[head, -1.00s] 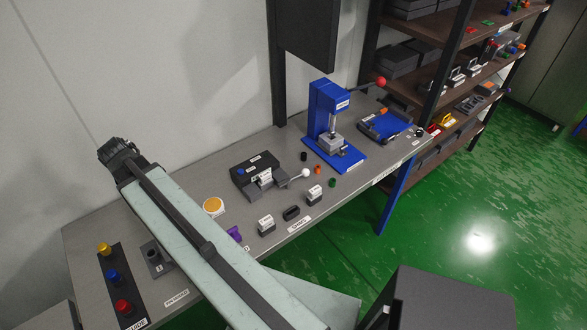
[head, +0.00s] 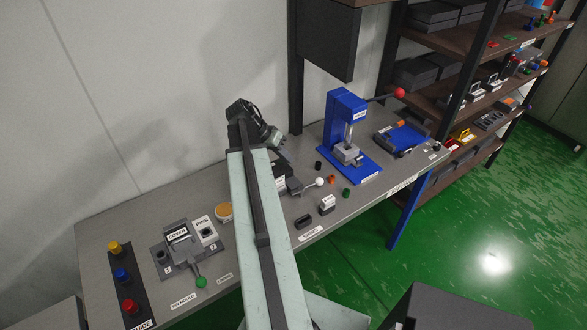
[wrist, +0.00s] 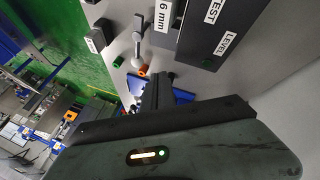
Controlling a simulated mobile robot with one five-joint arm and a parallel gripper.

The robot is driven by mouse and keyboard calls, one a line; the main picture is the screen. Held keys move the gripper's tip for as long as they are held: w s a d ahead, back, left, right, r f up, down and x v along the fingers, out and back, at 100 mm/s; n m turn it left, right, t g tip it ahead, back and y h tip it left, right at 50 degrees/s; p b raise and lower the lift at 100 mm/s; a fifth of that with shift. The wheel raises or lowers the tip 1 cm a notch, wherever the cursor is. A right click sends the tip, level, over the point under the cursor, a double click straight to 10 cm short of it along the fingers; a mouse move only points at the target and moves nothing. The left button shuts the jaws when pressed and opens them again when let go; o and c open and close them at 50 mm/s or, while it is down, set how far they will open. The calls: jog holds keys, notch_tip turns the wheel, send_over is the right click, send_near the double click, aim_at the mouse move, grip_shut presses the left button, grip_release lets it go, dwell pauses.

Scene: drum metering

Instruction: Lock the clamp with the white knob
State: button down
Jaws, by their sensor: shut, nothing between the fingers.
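The white knob (head: 319,182) is a pale ball at the end of a lever on the grey clamp (head: 293,187), near the table's middle. The lever points right, toward the blue press. My arm hides much of the clamp and the dark block behind it. In the wrist view the pale lever and knob (wrist: 137,48) show beside the "6 mm" block (wrist: 164,20). My gripper (head: 279,140) is shut and empty, above and behind the clamp, apart from the knob. Its dark fingers (wrist: 155,90) show in the wrist view.
The blue press (head: 345,135) with a red-knobbed lever stands to the right. Small orange (head: 331,179) and green (head: 346,193) pieces lie near the knob. A dark cabinet (head: 325,45) hangs behind.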

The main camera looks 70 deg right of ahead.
aim_at(308, 187)
jog(key=b+x, duration=0.2)
jog(key=x, duration=0.1)
jog(key=b+x, duration=0.4)
jog(key=x, duration=0.1)
jog(key=shift+w+f, duration=0.15)
jog(key=shift+f, duration=0.3)
jog(key=s, duration=0.3)
jog(key=shift+s+a, duration=0.15)
jog(key=shift+s, duration=0.1)
jog(key=shift+s+f, duration=0.1)
jog(key=shift+s, duration=0.25)
